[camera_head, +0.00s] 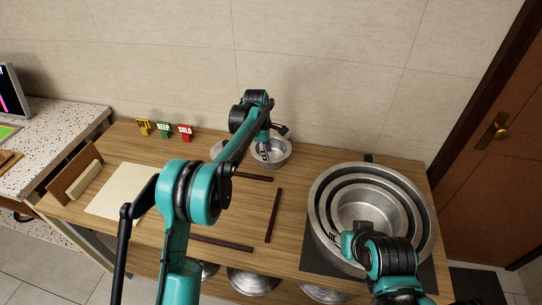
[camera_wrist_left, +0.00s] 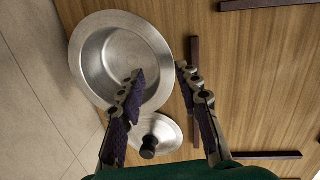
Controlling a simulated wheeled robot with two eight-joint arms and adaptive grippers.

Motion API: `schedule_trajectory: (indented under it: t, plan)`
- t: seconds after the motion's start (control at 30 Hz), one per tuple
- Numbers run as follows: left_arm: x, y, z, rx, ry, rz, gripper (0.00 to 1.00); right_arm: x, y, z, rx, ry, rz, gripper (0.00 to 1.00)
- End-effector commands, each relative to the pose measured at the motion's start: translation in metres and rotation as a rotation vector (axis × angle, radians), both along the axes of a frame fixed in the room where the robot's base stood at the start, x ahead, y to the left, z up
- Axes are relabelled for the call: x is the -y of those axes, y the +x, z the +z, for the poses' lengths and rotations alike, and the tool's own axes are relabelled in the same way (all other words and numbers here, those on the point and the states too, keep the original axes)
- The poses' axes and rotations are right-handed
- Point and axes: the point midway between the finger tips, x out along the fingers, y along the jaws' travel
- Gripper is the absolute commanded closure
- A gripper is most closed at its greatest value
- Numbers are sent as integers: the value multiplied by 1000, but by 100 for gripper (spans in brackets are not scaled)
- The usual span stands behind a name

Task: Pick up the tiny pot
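The tiny pot, a small round silver pot (camera_head: 284,158), stands near the back of the wooden counter in the head view. In the left wrist view the same pot (camera_wrist_left: 103,48) shows large, its mouth uncovered. My left gripper (camera_wrist_left: 159,72) is open, with one fingertip over the pot's inside and the other just beyond its rim; I cannot tell whether either touches. In the head view the left gripper (camera_head: 268,143) hangs above the pot and hides part of it. My right arm is low at right, its gripper not visible.
Nested larger steel pots (camera_head: 323,190) fill the counter's right. A lid with a black knob (camera_wrist_left: 148,147) lies beside the tiny pot. Dark wooden strips (camera_head: 273,215) divide the counter. Price signs (camera_head: 164,130) stand at the back left, near a pale board (camera_head: 115,195).

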Motion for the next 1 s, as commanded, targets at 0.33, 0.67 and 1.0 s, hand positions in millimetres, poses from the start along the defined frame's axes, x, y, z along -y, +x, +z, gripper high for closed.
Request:
schedule_trajectory:
  t: [0.33, 0.67, 1.0]
  plan:
    - [4, 5, -42, 1, 0, -2, 66, 0, 0, -17, 0, 0, 0, 60]
    - [7, 8, -64, 2, 0, -3, 66, 0, 0, -25, 0, 0, 0, 60]
    - [7, 8, -64, 2, 0, -3, 100, 0, 0, -24, 0, 0, 0, 60]
